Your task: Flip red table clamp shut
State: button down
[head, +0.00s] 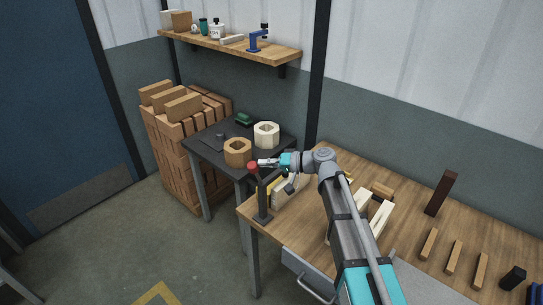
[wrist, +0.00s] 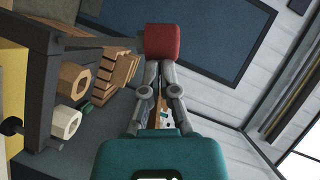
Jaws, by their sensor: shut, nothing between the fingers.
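The table clamp is a dark upright post (head: 263,205) at the workbench's near left corner, with a red handle end (head: 252,166) at its top. In the wrist view the red end (wrist: 162,42) shows as a block just beyond my fingertips, and the dark clamp body (wrist: 41,85) is at the left. My gripper (head: 263,162) is shut and empty, its tips close to the red end on its right side in the head view. I cannot tell whether they touch it. My wrist hides part of the clamp area.
Wooden blocks (head: 428,244) and a dark upright block (head: 441,193) are on the workbench (head: 320,166). A dark side table (head: 205,140) holds a brown hexagonal ring (head: 238,152) and a white one (head: 267,135). Stacked bricks (head: 175,150) stand behind.

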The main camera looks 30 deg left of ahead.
jog(key=s+n, duration=0.1)
jog(key=s+n+t+h+p, duration=0.1)
jog(key=s, duration=0.1)
jog(key=shift+a+f, duration=0.2)
jog(key=shift+a, duration=0.15)
jog(key=shift+s+a+f+n+t+h, duration=0.25)
jog(key=shift+s+f+n+t, duration=0.1)
jog(key=shift+s+n+t, duration=0.15)
jog(key=shift+s+a+f+n+t+h, duration=0.1)
jog(key=shift+s+f+n+t+h, duration=0.1)
jog(key=shift+s+f+n+t, duration=0.3)
jog(key=shift+s+a+f+n+t+h, duration=0.2)
jog(key=shift+s+f+n+t+h, duration=0.1)
jog(key=shift+s+n, duration=0.25)
jog(key=shift+r, duration=0.15)
jog(key=p, duration=0.8)
send_near(256, 169)
jog(key=shift+s+d+r, duration=0.6)
jog(key=shift+s+d, duration=0.05)
jog(key=shift+d, duration=0.05)
